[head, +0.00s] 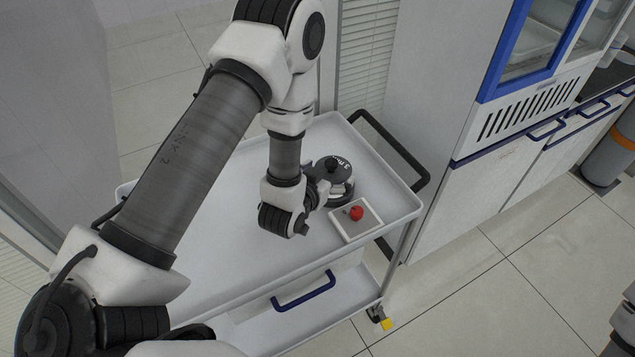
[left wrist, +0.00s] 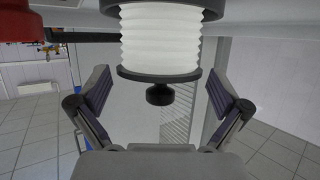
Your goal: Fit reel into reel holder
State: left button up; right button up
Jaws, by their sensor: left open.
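The reel (head: 335,186), as I take it, is a round piece with a dark lettered top and knob, standing on the cart at its right end. In the left wrist view the reel (left wrist: 160,38) has a white ribbed body between dark flanges, with a black knob facing my gripper. My left gripper (head: 319,192) is just left of the reel in the head view. In the left wrist view its fingers (left wrist: 158,95) are spread and empty, with the knob between their tips, apart from both. I cannot identify the reel holder for certain. My right gripper is out of view.
A small pale square tray (head: 343,232) with a red piece (head: 356,213) sits in front of the reel, near the front right edge of the white cart (head: 215,260). The cart's left part looks clear. A cabinet (head: 530,140) stands to the right.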

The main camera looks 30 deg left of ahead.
aim_at(329, 175)
pick_arm(q)
jog(key=v, duration=0.2)
jog(key=b+v, duration=0.1)
jog(key=v, duration=0.2)
jog(key=shift+s+f, duration=0.1)
jog(key=shift+f, duration=0.1)
jog(key=p+v, duration=0.4)
jog(key=p, duration=0.2)
jog(key=shift+s+r, duration=0.3)
